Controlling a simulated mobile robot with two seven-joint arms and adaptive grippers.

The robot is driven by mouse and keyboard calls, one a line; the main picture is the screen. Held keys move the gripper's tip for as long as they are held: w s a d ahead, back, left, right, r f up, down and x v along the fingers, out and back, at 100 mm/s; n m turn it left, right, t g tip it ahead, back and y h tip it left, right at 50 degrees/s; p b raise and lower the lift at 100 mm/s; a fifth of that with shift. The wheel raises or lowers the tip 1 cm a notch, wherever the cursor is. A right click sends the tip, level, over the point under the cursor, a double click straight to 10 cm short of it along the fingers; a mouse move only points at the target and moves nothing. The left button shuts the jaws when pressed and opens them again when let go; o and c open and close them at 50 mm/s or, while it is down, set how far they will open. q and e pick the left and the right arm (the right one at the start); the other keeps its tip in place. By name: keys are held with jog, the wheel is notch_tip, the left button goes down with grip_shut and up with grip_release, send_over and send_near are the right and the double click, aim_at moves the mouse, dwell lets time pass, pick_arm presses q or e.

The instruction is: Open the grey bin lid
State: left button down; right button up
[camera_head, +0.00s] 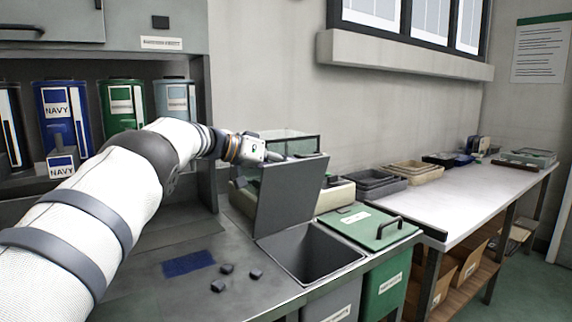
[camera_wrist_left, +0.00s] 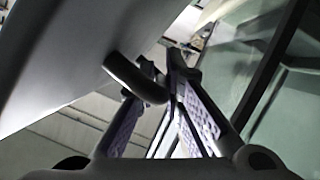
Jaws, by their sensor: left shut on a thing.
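The grey bin lid (camera_head: 288,197) stands raised, close to upright, at the back of the grey bin (camera_head: 312,252). The bin's mouth is open and its dark inside shows. My left gripper (camera_head: 272,156) is at the top edge of the lid, its fingertips partly hidden behind it. In the left wrist view the lid (camera_wrist_left: 65,55) fills the upper left. There my left gripper (camera_wrist_left: 163,82) is shut on the lid's dark bar handle (camera_wrist_left: 132,78). My right gripper does not show.
A closed green bin lid (camera_head: 368,226) with a handle adjoins on the right. A clear-walled box (camera_head: 290,144) stands behind the raised lid. Dark chips (camera_head: 228,269) and a blue patch (camera_head: 188,263) lie on the counter. Trays (camera_head: 372,183) line the wall.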

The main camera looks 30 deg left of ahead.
pick_arm(q)
jog(key=shift+r, duration=0.15)
jog(key=c, duration=2)
grip_release()
jog(key=shift+d, duration=0.1)
jog(key=shift+o, duration=0.2)
jog(key=v, duration=1.2)
